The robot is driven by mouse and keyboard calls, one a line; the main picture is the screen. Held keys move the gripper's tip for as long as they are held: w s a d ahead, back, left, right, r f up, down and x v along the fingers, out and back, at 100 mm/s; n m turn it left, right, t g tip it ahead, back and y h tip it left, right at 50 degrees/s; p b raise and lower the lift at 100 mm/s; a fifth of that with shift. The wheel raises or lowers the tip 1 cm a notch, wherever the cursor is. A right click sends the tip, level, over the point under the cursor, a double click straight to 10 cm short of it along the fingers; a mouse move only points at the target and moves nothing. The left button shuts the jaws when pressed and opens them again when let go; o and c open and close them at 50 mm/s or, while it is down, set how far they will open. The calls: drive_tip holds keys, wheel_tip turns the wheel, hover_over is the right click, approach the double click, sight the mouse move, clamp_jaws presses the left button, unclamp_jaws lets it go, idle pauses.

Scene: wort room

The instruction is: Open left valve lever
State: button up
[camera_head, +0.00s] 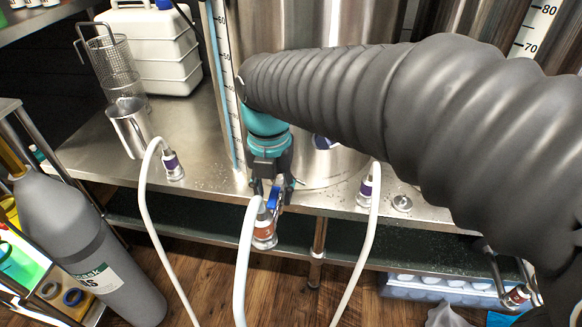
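A blue valve lever (274,198) shows in the head view, low on the front of the steel tank (335,165). It sits just above a hose fitting (263,232) with an orange-brown band, where a white hose joins. My gripper (273,188), black and teal, points down at the lever. Its two fingers are apart, one on each side of the lever, and look open. Whether either finger touches the lever cannot be told. The gripper covers the upper part of the valve and the lever's far end.
Purple-banded hose fittings (173,166) stand left and right on the steel table (205,150). A steel pitcher (130,130), a wire basket (112,62) and a white canister (160,50) stand at left. A grey gas cylinder (75,235) stands at lower left. White hoses hang in front.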

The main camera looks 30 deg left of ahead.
sight(273, 198)
wheel_tip(273, 198, up, 12)
idle(0.7)
idle(0.4)
